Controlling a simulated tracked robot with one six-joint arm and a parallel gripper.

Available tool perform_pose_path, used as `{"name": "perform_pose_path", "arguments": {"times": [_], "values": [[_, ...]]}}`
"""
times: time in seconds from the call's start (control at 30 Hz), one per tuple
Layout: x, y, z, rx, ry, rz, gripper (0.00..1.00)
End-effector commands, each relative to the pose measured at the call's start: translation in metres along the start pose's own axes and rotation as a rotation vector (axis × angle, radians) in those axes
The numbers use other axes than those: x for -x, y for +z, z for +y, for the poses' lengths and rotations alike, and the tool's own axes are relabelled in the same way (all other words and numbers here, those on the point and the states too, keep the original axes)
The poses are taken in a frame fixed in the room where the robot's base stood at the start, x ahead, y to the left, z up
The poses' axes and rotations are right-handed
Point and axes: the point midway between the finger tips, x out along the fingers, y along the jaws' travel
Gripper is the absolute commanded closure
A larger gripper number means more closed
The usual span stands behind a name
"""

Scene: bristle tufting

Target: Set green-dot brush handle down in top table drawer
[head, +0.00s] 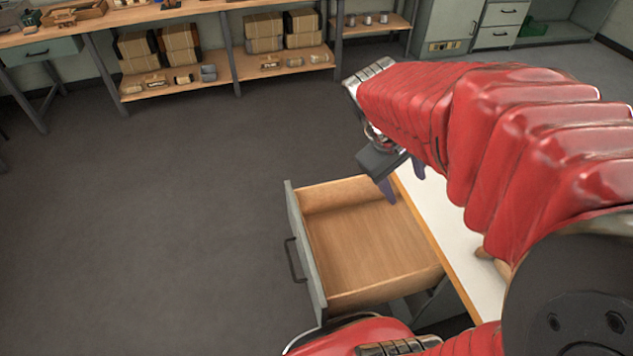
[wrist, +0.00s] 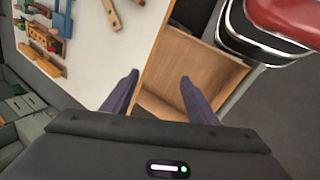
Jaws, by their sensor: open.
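The top table drawer (head: 365,245) is pulled out from the white-topped table (head: 455,235), and its visible wooden floor is bare. It also shows in the wrist view (wrist: 205,60). My gripper (head: 402,181) is open above the drawer's back corner, by the table edge. In the wrist view its two dark fingers (wrist: 160,76) are spread with nothing between them. A wooden piece (wrist: 112,14) lies on the table top, cut off by the picture's top edge. I see no green dot on it, so I cannot tell whether it is the brush handle.
Coloured tools (wrist: 42,38) and wooden strips lie on the table in the wrist view. My red arm hides much of the table in the head view. A long workbench (head: 190,12) with boxes on its lower shelf stands behind. The floor left of the drawer is clear.

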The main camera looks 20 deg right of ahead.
Motion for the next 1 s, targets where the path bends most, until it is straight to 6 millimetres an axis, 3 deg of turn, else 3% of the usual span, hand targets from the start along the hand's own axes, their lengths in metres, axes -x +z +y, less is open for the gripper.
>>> {"name": "perform_pose_path", "arguments": {"times": [0.63, 0.8, 1.0], "values": [[0.106, 0.004, -0.132, -0.235, -0.294, 0.452, 0.47], [0.119, 0.008, -0.149, -0.265, -0.354, 0.509, 0.47], [0.121, 0.008, -0.152, -0.271, -0.364, 0.515, 0.47]]}}
